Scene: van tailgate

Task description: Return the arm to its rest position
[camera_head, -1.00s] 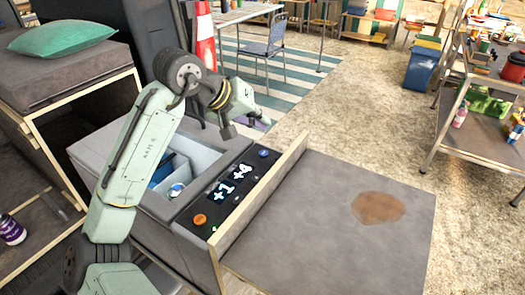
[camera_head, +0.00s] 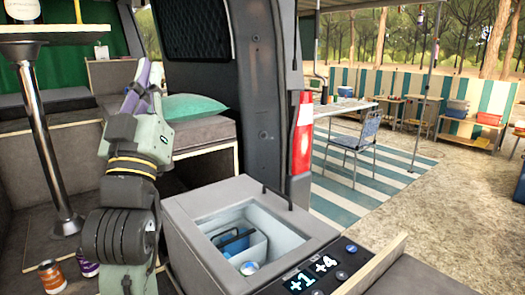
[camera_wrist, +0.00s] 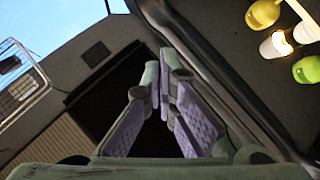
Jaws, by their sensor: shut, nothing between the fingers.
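My arm rises at the left of the head view, left of the open cool box (camera_head: 185,222). My gripper (camera_head: 151,66) is at its top end, pointing up. Its purple-padded fingers are close together and hold nothing. In the wrist view my gripper (camera_wrist: 160,68) also shows with its fingertips together and empty. Behind the gripper in the head view are the bench and the green cushion (camera_head: 193,106); I see no contact with them.
A table leg (camera_head: 48,140) stands left of my arm. An orange can (camera_head: 52,277) and a purple can (camera_head: 87,264) are low beside the arm. The van's door pillar (camera_head: 262,100) stands right of it. Several colored items (camera_wrist: 283,42) show in the wrist view.

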